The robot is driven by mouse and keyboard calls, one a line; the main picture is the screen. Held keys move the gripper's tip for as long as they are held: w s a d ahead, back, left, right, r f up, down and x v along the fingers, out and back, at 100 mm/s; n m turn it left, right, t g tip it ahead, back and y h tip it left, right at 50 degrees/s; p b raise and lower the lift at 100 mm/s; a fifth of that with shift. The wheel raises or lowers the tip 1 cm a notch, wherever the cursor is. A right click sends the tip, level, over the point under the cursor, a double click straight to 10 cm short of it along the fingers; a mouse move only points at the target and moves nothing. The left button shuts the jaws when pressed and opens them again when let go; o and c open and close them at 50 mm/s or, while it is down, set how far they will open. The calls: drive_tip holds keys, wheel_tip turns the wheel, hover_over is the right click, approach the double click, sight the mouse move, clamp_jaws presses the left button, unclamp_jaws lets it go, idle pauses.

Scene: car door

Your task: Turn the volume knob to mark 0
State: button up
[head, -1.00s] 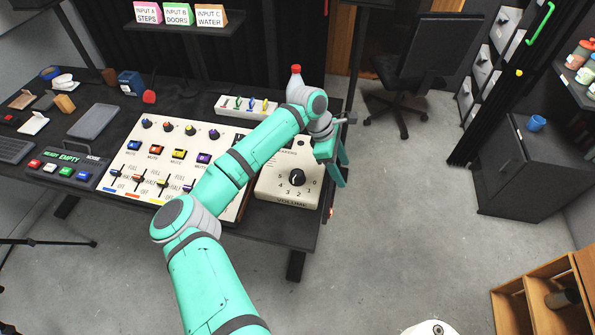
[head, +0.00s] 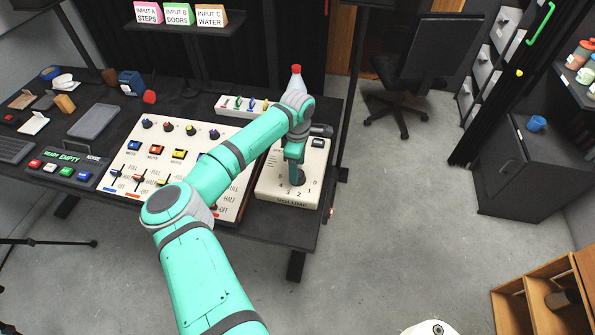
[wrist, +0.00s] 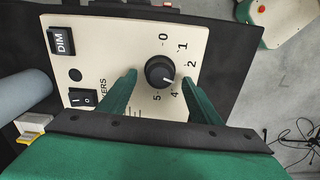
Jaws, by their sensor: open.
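The volume knob (wrist: 158,66) is round and black on a cream volume box (head: 270,190). In the wrist view its white pointer is turned to the lower right, toward the place between marks 2 and 4; mark 3 is hidden by a finger. Mark 0 (wrist: 163,38) shows above the knob in that view. My gripper (wrist: 160,76) is open, with one green finger on each side of the knob and a gap to both. In the head view my gripper (head: 296,180) points down over the knob and hides part of it.
A cream mixer panel (head: 135,160) with several knobs, buttons and sliders lies left of the volume box. A bottle with a red cap (head: 296,70) stands behind. The DIM button (wrist: 62,41) and a black rocker switch (wrist: 82,98) share the volume box.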

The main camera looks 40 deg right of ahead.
drive_tip(key=shift+f, duration=1.2)
drive_tip(key=shift+c, duration=0.6)
drive_tip(key=c, duration=0.9)
